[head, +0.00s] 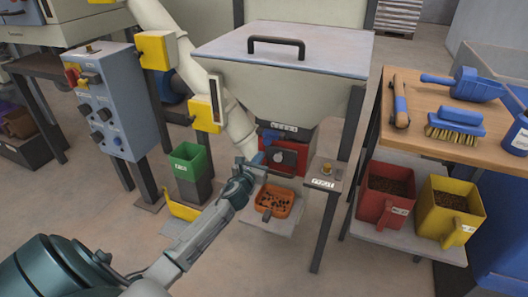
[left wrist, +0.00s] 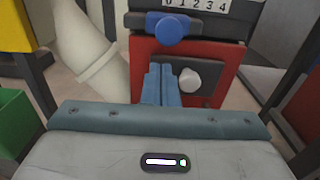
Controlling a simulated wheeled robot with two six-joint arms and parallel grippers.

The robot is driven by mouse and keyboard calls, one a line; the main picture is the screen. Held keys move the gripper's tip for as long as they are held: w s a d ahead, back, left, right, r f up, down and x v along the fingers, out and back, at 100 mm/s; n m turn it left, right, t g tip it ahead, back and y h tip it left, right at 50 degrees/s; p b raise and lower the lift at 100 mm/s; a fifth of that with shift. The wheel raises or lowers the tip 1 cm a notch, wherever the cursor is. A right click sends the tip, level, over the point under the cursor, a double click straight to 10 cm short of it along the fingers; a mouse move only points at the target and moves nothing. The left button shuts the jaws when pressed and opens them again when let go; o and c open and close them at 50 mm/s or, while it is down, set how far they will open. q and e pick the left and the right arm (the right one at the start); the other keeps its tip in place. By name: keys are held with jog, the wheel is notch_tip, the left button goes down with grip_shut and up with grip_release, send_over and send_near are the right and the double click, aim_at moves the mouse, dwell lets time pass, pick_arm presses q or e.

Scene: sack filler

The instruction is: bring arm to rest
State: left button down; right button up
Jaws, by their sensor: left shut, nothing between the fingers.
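My left arm reaches in from the lower left in the head view. Its gripper (head: 258,162) is in front of the red metering box (head: 292,158) under the grey hopper (head: 285,72). In the left wrist view the blue fingers (left wrist: 160,84) are together with nothing between them. They point at the red box (left wrist: 200,62), beside its white knob (left wrist: 188,80) and below its blue knob (left wrist: 172,29). I cannot tell whether the fingertips touch the box. My right gripper does not show.
An orange tray (head: 286,204) with brown pieces sits under the red box. A green bin (head: 187,160) and a blue control box (head: 115,100) stand to the left. A wooden table (head: 428,105) with a blue scoop (head: 465,84) and brush (head: 455,124) is at right, above red and yellow bins.

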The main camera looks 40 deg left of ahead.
pick_arm(q)
jog(key=v, duration=0.6)
jog(key=shift+d+r, duration=0.2)
